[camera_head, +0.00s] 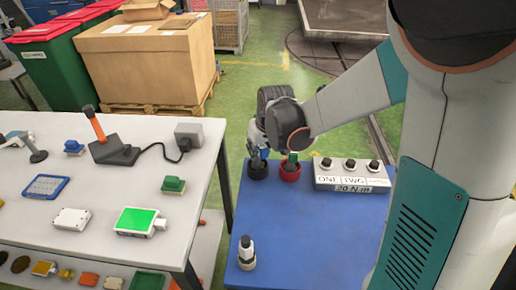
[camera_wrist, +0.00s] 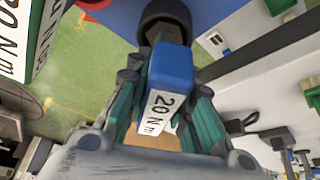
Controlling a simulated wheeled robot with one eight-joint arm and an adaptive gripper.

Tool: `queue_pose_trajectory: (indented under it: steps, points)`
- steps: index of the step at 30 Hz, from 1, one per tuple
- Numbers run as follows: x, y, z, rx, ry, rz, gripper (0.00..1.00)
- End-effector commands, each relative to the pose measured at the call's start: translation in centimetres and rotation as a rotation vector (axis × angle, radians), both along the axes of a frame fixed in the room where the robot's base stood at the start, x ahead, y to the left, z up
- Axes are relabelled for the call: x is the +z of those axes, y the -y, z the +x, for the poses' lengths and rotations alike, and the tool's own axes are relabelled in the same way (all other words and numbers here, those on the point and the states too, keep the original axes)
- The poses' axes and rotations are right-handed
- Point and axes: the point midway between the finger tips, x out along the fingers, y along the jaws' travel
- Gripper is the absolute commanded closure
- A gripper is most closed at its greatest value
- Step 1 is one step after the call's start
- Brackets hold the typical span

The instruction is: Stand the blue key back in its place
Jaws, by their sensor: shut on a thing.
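The blue key (camera_wrist: 172,75) has a blue block and a white face reading "20 N m". My gripper (camera_wrist: 166,90) is shut on it, with a green-padded finger on each side. In the head view my gripper (camera_head: 262,143) is low over the far left of the blue table, at the black round holder (camera_head: 258,172). The holder's dark ring (camera_wrist: 168,17) shows just beyond the key in the wrist view. I cannot tell whether the key's lower end is inside it. A green key (camera_head: 292,158) stands in the red round holder (camera_head: 290,174), right beside the black one.
A white and black piece (camera_head: 247,254) stands near the table's front left. The blue table (camera_head: 310,235) is otherwise clear. A cluttered white table (camera_head: 90,235) is at left.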

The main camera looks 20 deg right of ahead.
Motion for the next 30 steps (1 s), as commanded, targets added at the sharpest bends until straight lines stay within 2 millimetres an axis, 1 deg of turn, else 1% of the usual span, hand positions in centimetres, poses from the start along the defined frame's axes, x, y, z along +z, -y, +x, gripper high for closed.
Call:
queue_pose_trajectory:
  steps: [5, 6, 8, 9, 18, 21, 26, 30]
  points:
    - [-0.5, 0.0, 0.0, 0.0, 0.0, 0.0, 1.0]
    - [-0.4, 0.0, 0.0, 0.0, 0.0, 0.0, 0.71]
    - [-0.4, 0.0, 0.0, 0.0, 0.0, 0.0, 0.58]
    - [-0.4, 0.0, 0.0, 0.0, 0.0, 0.0, 0.55]
    - [-0.4, 0.0, 0.0, 0.0, 0.0, 0.0, 0.55]
    - [0.0, 0.0, -0.1, 0.0, 0.0, 0.0, 0.55]
    - [1.5, 0.1, -0.8, -0.001, 0.0, 0.0, 0.55]
    - [3.7, 0.2, -1.7, -0.001, 0.0, 0.0, 0.55]
